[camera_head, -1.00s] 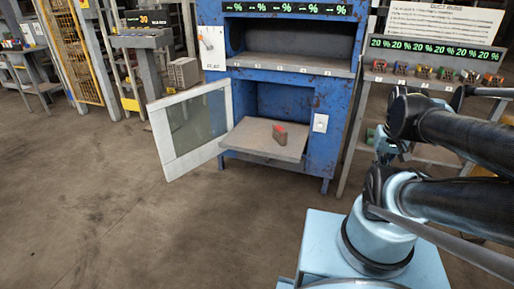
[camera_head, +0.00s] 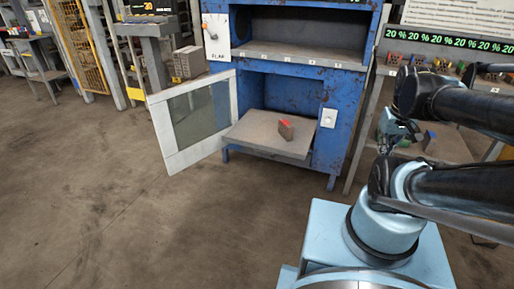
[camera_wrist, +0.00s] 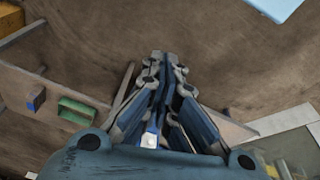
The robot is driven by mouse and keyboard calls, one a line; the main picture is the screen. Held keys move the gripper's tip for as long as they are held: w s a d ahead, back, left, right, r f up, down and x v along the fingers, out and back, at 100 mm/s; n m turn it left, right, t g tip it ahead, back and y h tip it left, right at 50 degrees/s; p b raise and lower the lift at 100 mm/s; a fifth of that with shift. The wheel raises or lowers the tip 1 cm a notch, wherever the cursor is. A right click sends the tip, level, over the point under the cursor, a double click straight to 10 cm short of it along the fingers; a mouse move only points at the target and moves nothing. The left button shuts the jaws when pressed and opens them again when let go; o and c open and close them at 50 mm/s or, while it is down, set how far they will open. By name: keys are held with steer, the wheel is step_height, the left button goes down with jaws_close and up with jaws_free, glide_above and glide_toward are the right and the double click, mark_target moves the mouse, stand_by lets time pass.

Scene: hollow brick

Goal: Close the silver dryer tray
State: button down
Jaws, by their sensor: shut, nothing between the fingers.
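The silver dryer tray (camera_head: 255,134) is pulled out of the lower opening of the blue dryer (camera_head: 341,105) and lies level. A brown and red brick (camera_head: 286,130) stands on it. The dryer's glazed door (camera_head: 197,118) hangs open to the left. My gripper (camera_head: 389,142) is to the right of the tray, in front of the shelf rack and apart from both tray and door. In the wrist view my gripper (camera_wrist: 166,60) is shut and empty, with floor beyond its fingertips.
A shelf rack (camera_head: 350,160) with several small coloured pieces stands right of the dryer. A white switch (camera_head: 328,118) is on the dryer front, and a control panel (camera_head: 217,36) is at its upper left. The floor (camera_head: 150,220) in front is clear.

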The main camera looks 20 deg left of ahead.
mark_target(257, 145)
steer(key=w+a+r+n, duration=0.4)
steer(key=w+a+n, duration=0.45)
steer(key=w, duration=0.35)
steer(key=w+a+f+n, duration=0.3)
steer(key=w+a+n, duration=0.65)
steer(key=a, duration=0.35)
steer(key=w+a+f+n, duration=0.1)
steer(key=a+f+n, duration=0.6)
steer(key=a+f, duration=0.6)
steer(key=a+f+n, duration=0.8)
steer(key=a, duration=0.9)
steer(key=shift+t, duration=0.3)
steer(key=shift+w+d+f, duration=0.1)
steer(key=shift+w+f, duration=1.05)
steer(key=shift+f, duration=0.45)
steer(key=shift+w+f, duration=1.1)
steer(key=shift+f, duration=0.5)
steer(key=shift+w+d+f, duration=0.1)
steer(key=shift+w+f, duration=1.05)
steer(key=shift+f, duration=0.45)
